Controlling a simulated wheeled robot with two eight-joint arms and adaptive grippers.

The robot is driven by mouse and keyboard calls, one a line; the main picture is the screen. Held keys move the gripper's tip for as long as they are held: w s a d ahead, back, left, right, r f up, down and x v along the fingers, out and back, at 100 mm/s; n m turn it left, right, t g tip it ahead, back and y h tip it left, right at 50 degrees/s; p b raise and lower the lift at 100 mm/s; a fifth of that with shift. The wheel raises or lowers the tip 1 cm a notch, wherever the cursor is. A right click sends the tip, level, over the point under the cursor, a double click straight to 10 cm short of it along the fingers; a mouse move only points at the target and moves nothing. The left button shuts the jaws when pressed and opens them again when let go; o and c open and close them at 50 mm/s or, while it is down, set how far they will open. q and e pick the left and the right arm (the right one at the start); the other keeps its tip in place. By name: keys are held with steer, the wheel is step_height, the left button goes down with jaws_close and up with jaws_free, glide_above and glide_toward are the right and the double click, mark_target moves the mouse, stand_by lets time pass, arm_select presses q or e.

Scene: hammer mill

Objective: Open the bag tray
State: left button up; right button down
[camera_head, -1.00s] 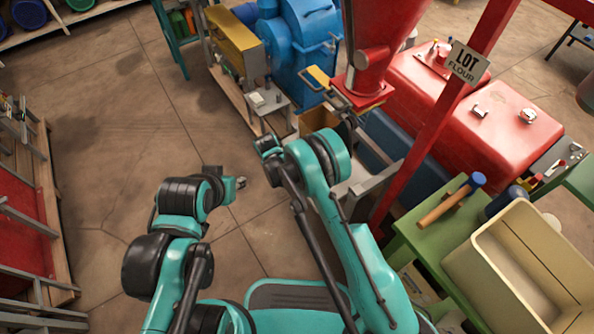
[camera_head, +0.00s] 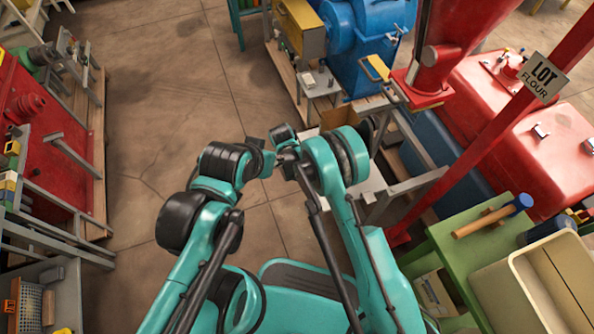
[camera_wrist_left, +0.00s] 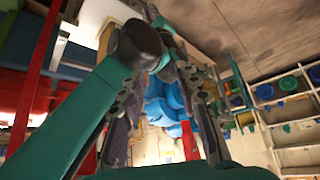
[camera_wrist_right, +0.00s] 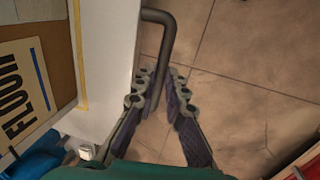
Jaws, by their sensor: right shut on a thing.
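The bag tray (camera_wrist_right: 108,55) shows in the right wrist view as a white-edged tray with a printed "FLOUR" bag (camera_wrist_right: 22,95) in it. A dark bent bar handle (camera_wrist_right: 169,40) stands out from its side. My right gripper (camera_wrist_right: 158,82) is shut on this handle, with its fingers around the bar's end. In the head view my right gripper (camera_head: 283,134) is at the mill's near side, partly hidden by its arm. My left gripper (camera_head: 268,160) is close beside it. In the left wrist view the left gripper (camera_wrist_left: 165,62) has its fingers apart and empty, with a teal arm link near them.
A red post (camera_head: 480,140) and the red hopper rise behind my right arm. Bare floor (camera_head: 150,120) lies to the left, before a red machine (camera_head: 45,130).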

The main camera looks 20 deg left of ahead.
steer(key=c, duration=1.9)
jaws_free()
steer(key=shift+o, duration=0.2)
step_height(320, 180, up, 8)
steer(key=a, duration=0.1)
steer(key=shift+s, duration=0.4)
steer(key=shift+a+f, duration=0.1)
steer(key=shift+f, duration=0.05)
